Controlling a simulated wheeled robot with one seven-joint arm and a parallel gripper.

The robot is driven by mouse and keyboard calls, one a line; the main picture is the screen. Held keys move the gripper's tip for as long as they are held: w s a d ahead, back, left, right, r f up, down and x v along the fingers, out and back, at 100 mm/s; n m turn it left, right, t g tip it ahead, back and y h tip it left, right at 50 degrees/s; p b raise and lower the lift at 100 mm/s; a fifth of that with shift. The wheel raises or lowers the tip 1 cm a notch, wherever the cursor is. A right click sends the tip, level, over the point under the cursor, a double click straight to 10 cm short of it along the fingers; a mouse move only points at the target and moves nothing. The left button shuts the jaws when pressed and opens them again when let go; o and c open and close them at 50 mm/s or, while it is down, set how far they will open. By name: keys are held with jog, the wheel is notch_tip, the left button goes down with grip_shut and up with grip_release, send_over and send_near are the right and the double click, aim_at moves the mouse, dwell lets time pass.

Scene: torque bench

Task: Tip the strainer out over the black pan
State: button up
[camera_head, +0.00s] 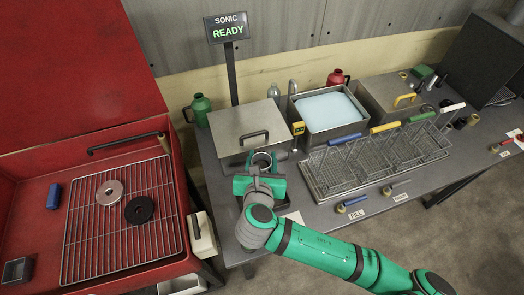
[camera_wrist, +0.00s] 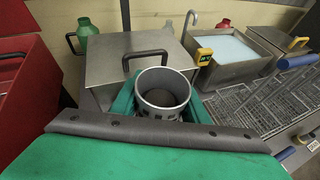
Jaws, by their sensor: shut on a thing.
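The strainer (camera_head: 263,160) is a round grey metal cup with a dark inside. It is upright between the fingers of my gripper (camera_head: 260,178), in front of the lidded steel tank. In the wrist view the strainer (camera_wrist: 148,112) shows its open rim and dark bottom, with the green fingers of my gripper (camera_wrist: 163,98) shut on either side. Whether anything lies in it is too dark to tell. A small dark open square pan (camera_head: 17,270) sits in the red basin at lower left, far from my gripper; I cannot tell if it is the black pan.
The red basin holds a wire rack (camera_head: 120,220) with a pale ring and a black ring. A steel tank lid (camera_head: 240,122) is shut behind my gripper. An open tank of pale liquid (camera_head: 328,110) and wire baskets (camera_head: 375,155) stand to the right.

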jog(key=m+y, duration=0.1)
jog(key=m+g+y, duration=0.1)
jog(key=m, duration=0.1)
jog(key=shift+d+f+g+y, duration=0.15)
jog(key=shift+f+g+y, duration=0.15)
jog(key=shift+y, duration=0.1)
jog(key=shift+f+m+g+y, duration=0.2)
jog(key=shift+m+g+y, duration=0.1)
jog(key=shift+m+y, duration=0.65)
jog(key=shift+s+f+m+g+y, duration=0.15)
jog(key=shift+m+g+y, duration=0.15)
jog(key=shift+m+y, duration=0.6)
jog(key=m+y, duration=0.1)
jog(key=y, duration=0.1)
jog(key=m+y, duration=0.1)
jog(key=shift+a+f+m, duration=0.3)
jog(key=shift+f+m, duration=0.05)
jog(key=shift+a+m+y, duration=0.1)
jog(key=shift+m+y, duration=0.75)
jog(key=shift+m, duration=0.05)
jog(key=m+y, duration=0.2)
jog(key=shift+s+a+f+m, duration=0.15)
jog(key=shift+s+a+m, duration=0.05)
jog(key=shift+a+m, duration=0.2)
